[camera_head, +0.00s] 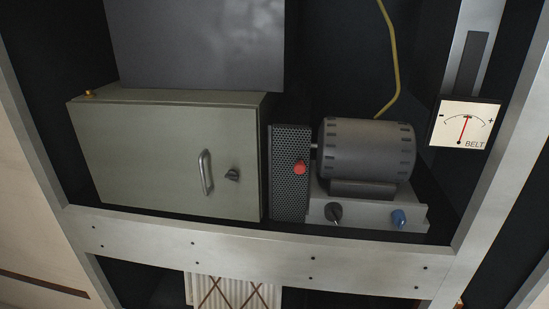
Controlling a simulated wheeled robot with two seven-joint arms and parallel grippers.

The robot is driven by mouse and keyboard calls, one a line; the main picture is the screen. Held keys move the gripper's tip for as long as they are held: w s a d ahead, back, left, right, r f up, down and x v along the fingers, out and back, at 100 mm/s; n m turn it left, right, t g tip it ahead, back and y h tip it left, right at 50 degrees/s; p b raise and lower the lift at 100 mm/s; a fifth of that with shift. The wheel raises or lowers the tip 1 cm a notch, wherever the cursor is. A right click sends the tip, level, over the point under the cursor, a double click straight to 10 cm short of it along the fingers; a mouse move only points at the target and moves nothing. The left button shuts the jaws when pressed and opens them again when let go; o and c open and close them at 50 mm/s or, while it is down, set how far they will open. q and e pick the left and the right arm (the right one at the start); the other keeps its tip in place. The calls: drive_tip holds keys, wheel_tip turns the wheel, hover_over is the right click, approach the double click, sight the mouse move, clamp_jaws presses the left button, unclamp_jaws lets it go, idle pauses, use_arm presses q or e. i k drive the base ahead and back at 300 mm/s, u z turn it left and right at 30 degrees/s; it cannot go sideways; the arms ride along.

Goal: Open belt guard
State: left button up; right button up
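The belt guard appears to be the dark perforated panel (290,190) standing upright between the green-grey cabinet and the motor. A red knob (299,167) sits on its right part. The guard looks closed against the motor's left end, and what is behind it is hidden. The dark grey motor (367,150) lies on a light grey base (373,213). The base carries a black knob (334,212) and a blue knob (398,217). Neither of my grippers shows in the head view.
A closed green-grey cabinet (165,155) with a metal handle (206,172) stands to the left. A gauge marked BELT (464,123) is at the right. A pale metal rack beam (250,247) runs across the front. A yellow cable (393,60) hangs behind the motor.

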sight(291, 145)
drive_tip(key=z, duration=1.95)
drive_tip(key=k, duration=1.15)
drive_tip(key=u, duration=1.9)
drive_tip(key=i, duration=0.5)
drive_tip(key=u, duration=0.05)
